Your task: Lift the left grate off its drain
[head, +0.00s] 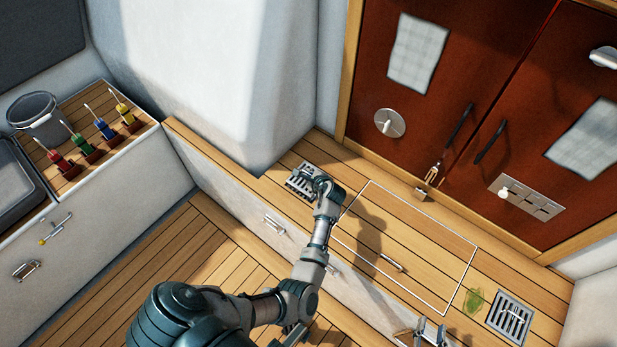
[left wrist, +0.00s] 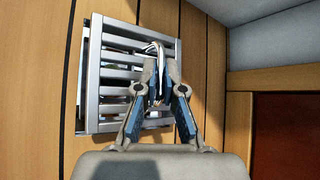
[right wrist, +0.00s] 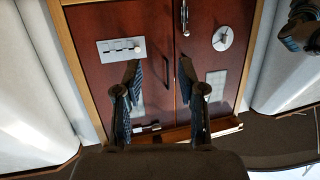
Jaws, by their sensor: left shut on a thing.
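The left grate (head: 300,181) is a slatted metal square on the wooden bench at the foot of the white wall. My left gripper (head: 316,184) is over its right side in the head view. In the left wrist view the fingers (left wrist: 160,88) are shut on the thin looped handle of the left grate (left wrist: 108,73). A dark edge of the drain (left wrist: 83,62) shows along the grate's left side, so the grate looks offset or slightly raised; I cannot tell how far. My right gripper (head: 432,328) is open and empty at the lower edge; its spread fingers show in the right wrist view (right wrist: 159,78).
The right grate (head: 510,317) lies at the bench's right end, beside a green patch (head: 473,300). A white-outlined hatch (head: 410,245) lies between the grates. Red doors (head: 440,90) rise behind. A grey bucket (head: 36,116) and several coloured-handled tools stand at left.

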